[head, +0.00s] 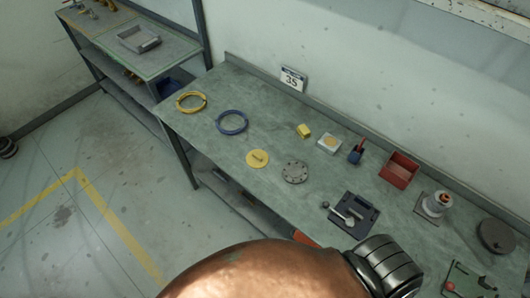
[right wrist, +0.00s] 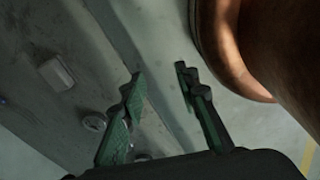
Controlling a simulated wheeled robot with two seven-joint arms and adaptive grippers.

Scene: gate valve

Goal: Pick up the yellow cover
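The yellow cover (head: 257,159) is a flat round disc with a small raised bar on top. It lies on the grey-green workbench (head: 222,166) near its front edge, left of a grey round flange (head: 295,172). My right gripper (right wrist: 159,70) shows in the right wrist view with its two green fingers apart and nothing between them. No gripper fingers show in the head view, so the distance to the cover cannot be told. My left gripper is in neither view.
Yellow (head: 191,102) and blue (head: 232,122) rings lie left on the bench. A yellow block (head: 304,131), red bin (head: 399,169) and dark fixture (head: 350,212) stand to the right. A copper-coloured link of mine covers the bottom of the head view. A shelf unit (head: 140,39) stands behind left.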

